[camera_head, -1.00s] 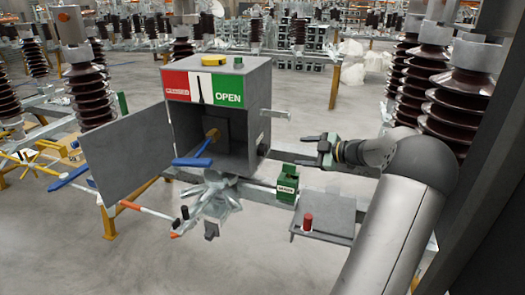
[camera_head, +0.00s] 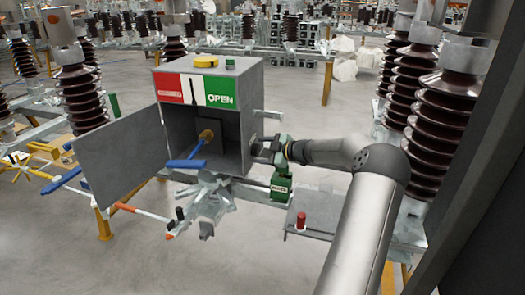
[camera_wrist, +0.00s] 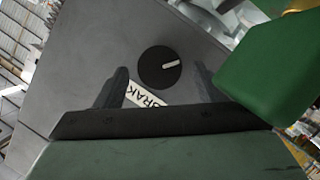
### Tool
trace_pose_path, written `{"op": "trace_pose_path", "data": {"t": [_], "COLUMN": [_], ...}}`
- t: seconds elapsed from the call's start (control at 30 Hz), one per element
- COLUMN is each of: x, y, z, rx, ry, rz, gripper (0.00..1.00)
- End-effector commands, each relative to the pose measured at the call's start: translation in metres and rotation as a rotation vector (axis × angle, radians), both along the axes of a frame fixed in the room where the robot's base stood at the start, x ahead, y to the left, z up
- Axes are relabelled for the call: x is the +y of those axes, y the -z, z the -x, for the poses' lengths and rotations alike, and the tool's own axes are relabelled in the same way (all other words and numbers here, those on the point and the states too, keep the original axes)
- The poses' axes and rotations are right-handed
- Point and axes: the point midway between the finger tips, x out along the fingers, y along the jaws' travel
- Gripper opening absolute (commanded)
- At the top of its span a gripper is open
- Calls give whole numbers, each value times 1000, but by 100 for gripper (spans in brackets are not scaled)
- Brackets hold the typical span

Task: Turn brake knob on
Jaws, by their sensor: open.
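The brake knob (camera_wrist: 158,67) is round and black with a white pointer line. It sits on a grey side face of the box in the wrist view, and the line points to the right and slightly up. A white label (camera_wrist: 148,99) reading "BRAK" is partly hidden below it. My gripper (camera_wrist: 160,73) is open, its two dark fingers on either side of the knob in the picture. I cannot tell whether they touch it. In the head view, my gripper (camera_head: 262,150) is at the right side of the grey box (camera_head: 240,127), and the knob is hidden.
The box's door (camera_head: 118,160) stands open at the left. A blue lever (camera_head: 185,164) protrudes at the box front. Ribbed brown insulators (camera_head: 440,125) stand at the right.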

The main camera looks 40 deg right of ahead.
Motion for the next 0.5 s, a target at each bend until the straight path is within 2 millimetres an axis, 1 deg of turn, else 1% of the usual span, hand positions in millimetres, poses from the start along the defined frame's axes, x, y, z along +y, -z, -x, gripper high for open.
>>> {"op": "trace_pose_path", "data": {"t": [0.1,0.17,0.2,0.27,0.5], "x": [0,0,0,0,0], "y": [0,0,0,0,-2], "z": [0,0,0,0,0], "rx": [0,0,0,0,6], "ry": [0,0,0,0,-2], "rz": [0,0,0,0,-6], "gripper": [64,47,36,20,19]}}
